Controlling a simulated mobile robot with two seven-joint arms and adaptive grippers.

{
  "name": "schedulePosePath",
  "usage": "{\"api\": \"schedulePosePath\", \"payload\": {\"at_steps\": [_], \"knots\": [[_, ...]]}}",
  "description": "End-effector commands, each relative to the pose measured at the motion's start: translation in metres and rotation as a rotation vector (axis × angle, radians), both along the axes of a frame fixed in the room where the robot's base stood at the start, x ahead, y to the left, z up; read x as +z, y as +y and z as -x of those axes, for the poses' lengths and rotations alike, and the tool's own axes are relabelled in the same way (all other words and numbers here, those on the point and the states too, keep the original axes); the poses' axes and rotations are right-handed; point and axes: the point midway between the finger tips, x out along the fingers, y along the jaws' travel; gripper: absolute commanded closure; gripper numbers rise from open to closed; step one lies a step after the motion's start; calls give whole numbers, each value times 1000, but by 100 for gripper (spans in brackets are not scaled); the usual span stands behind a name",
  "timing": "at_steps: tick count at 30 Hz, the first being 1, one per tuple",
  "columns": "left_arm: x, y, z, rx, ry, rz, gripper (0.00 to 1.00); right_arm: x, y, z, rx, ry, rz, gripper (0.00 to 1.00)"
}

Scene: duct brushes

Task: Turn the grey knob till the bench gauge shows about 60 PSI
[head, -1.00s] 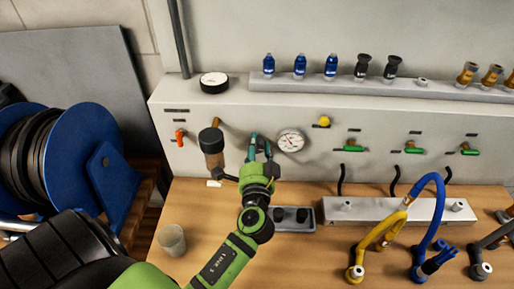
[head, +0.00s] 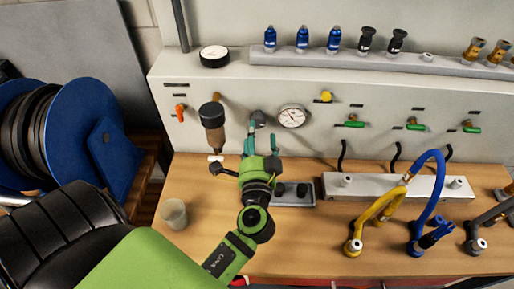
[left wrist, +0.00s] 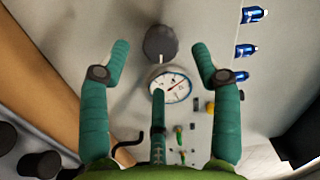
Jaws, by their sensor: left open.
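The grey knob (head: 259,118) sticks out of the bench's front panel, just left of the round white bench gauge (head: 292,117). My left gripper (head: 260,142) is open and empty in front of the panel, below the knob in the head view. In the left wrist view the knob (left wrist: 160,42) shows between the two green fingertips, apart from both, with a light mark on its lower edge. The gauge (left wrist: 171,85) shows below it, partly behind a third finger-like green part. Its needle shows, but its figures are too small to read. My right gripper is not in view.
A brown-and-black filter cylinder (head: 212,128) hangs close left of my gripper. A grey tray with black knobs (head: 293,193) lies below it. A yellow hose (head: 378,218) and a blue hose (head: 428,190) stand at the right.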

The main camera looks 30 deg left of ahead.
Motion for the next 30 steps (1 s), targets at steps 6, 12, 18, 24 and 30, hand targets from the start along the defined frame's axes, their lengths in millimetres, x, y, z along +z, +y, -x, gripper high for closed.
{"api": "schedulePosePath", "payload": {"at_steps": [6,12,18,24,30], "knots": [[-2,-24,37,0,2,1,36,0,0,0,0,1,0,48],[-1,-35,53,1,0,0,36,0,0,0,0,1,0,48],[-1,-36,55,2,-2,0,36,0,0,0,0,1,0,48],[-1,-36,55,1,-1,0,36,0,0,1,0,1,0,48],[-1,-36,54,1,-1,0,36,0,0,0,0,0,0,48]]}}
